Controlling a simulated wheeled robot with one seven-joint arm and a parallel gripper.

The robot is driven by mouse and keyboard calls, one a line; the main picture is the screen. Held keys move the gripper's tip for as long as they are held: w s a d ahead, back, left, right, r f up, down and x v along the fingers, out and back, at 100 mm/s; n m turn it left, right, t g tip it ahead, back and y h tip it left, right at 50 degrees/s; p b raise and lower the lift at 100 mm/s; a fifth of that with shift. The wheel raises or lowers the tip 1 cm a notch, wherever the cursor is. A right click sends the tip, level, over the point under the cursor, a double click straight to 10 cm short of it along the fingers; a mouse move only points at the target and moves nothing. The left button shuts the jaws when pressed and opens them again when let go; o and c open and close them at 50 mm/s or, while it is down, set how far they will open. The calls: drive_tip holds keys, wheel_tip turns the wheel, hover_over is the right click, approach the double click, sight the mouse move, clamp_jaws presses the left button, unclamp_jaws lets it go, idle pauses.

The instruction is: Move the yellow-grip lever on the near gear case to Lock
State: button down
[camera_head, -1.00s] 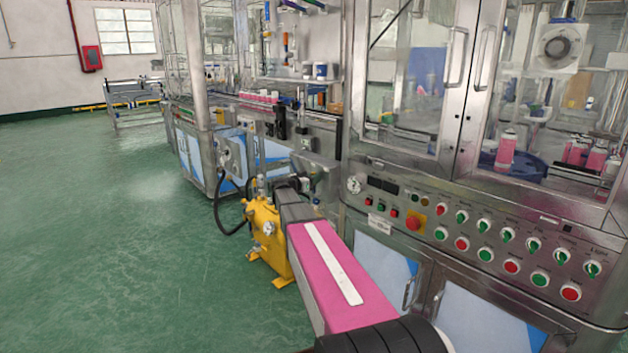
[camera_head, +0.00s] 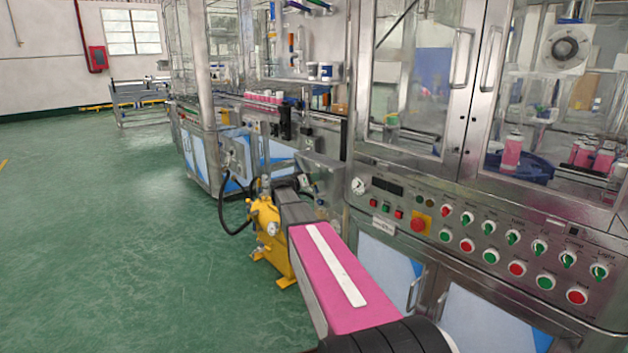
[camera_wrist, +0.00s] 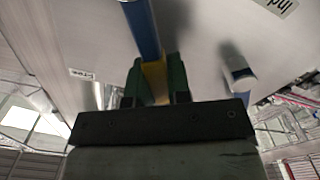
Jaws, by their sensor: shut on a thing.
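In the wrist view my gripper (camera_wrist: 157,82) has its green fingers closed around the yellow grip (camera_wrist: 152,73) of a lever. A blue lever bar (camera_wrist: 142,28) runs from the grip to the top edge. Behind is a pale grey face with a small label (camera_wrist: 82,74) at left and a larger, partly cut-off label (camera_wrist: 273,5) at top right. I cannot read which lever position they mark. In the head view a yellow gear case (camera_head: 270,240) stands on the floor by the machine. My arm reaches toward it and hides the gripper and lever there.
A short blue-and-white peg (camera_wrist: 240,76) stands out right of my gripper. The machine's control panel (camera_head: 470,230), with several buttons, lies close right of my arm. A black hose (camera_head: 222,210) loops beside the gear case. Green floor (camera_head: 110,250) is open at left.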

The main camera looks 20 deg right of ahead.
drive_tip(key=shift+f, duration=0.1)
idle(0.3)
drive_tip(key=c, duration=1.1)
unclamp_jaws()
drive_tip(key=shift+w, duration=0.1)
drive_tip(key=shift+o, duration=0.2)
drive_tip(key=v, duration=1.1)
